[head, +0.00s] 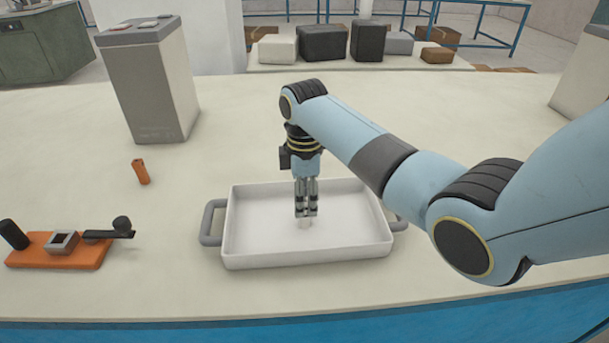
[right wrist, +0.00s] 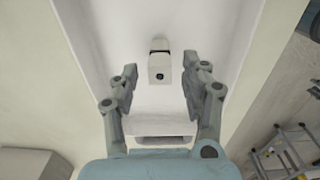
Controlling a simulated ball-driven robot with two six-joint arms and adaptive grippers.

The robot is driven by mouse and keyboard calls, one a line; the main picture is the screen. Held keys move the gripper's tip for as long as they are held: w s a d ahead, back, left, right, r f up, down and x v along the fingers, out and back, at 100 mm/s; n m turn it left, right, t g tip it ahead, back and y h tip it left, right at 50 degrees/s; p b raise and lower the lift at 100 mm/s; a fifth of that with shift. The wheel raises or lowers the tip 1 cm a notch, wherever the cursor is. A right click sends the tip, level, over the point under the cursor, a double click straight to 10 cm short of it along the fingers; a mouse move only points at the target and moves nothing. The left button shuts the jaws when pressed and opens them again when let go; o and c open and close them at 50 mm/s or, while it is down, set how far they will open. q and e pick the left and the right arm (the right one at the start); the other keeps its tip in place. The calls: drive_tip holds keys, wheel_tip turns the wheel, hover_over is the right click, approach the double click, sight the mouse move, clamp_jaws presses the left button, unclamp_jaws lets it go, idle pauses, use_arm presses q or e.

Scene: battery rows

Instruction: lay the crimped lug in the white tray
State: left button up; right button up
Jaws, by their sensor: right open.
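The white tray (head: 300,258) with grey side handles sits on the bench near its front edge. My right gripper (head: 306,212) points straight down inside the tray, low over its floor. The lug lies over the tray floor and touches neither finger there. In the head view only a pale bit of it shows under the fingertips. My left gripper is not in view.
An orange base (head: 60,255) with a grey square block and black handles stands at left. A tall grey battery box (head: 155,90) stands at back left. The bench between battery and tray is clear.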

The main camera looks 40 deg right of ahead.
sight(305, 201)
wheel_tip(305, 201, up, 7)
drive_tip(key=shift+f, duration=0.15)
idle(0.5)
